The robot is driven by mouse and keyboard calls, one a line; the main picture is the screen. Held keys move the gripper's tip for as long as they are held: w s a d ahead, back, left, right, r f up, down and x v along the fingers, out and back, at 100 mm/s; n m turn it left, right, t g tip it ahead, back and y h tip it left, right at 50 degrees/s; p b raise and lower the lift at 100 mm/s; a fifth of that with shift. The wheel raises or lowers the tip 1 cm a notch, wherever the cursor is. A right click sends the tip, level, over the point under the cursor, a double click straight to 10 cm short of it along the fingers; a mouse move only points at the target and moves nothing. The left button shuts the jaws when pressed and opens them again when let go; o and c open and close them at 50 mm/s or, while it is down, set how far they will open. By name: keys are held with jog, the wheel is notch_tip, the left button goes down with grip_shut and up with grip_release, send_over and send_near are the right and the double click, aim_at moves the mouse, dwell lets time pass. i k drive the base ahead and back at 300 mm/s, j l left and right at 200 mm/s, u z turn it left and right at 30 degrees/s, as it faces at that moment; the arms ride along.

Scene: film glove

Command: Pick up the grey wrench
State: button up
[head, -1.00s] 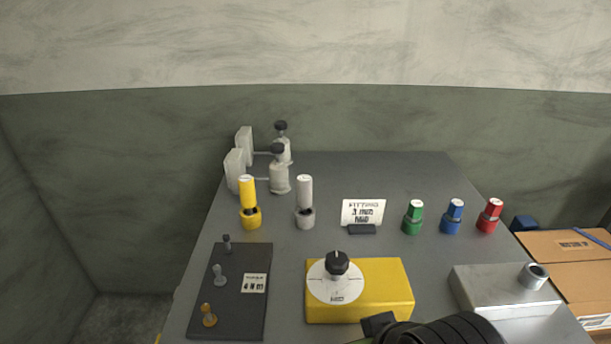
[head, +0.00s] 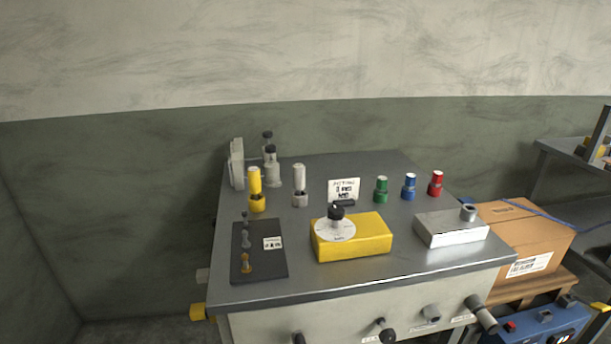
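I cannot tell for sure which thing is the grey wrench. A small light grey piece (head: 246,241) with a rounded head stands in the middle of a row on the dark board (head: 270,267) at the left front of the bench. A taller grey cylinder (head: 299,178) stands upright in a collar farther back, beside a similar yellow one (head: 254,181). My gripper is not in view.
The grey bench top (head: 410,264) also holds a yellow box (head: 370,241) with a black knob, a silver block (head: 450,231), and green, blue and red capped pieces at the back. Knobs stick out along the front. A cardboard box (head: 525,240) stands at the right.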

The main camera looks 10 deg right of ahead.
aim_at(299, 169)
jog(key=j+z, duration=0.25)
jog(key=j, duration=0.25)
jog(key=j+z, duration=0.3)
jog(key=j, duration=0.2)
jog(key=k+j+z, duration=0.25)
jog(key=j, duration=0.25)
jog(key=i+j+z, duration=0.25)
jog(key=j+z, duration=0.15)
jog(key=j, duration=0.3)
jog(key=i+j+z, duration=0.15)
jog(key=j+z, duration=0.25)
jog(key=j, duration=0.35)
jog(key=j+z, duration=0.4)
jog(key=j, duration=0.35)
jog(key=i+j+z, duration=0.45)
jog(key=j+z, duration=0.15)
jog(key=j, duration=0.15)
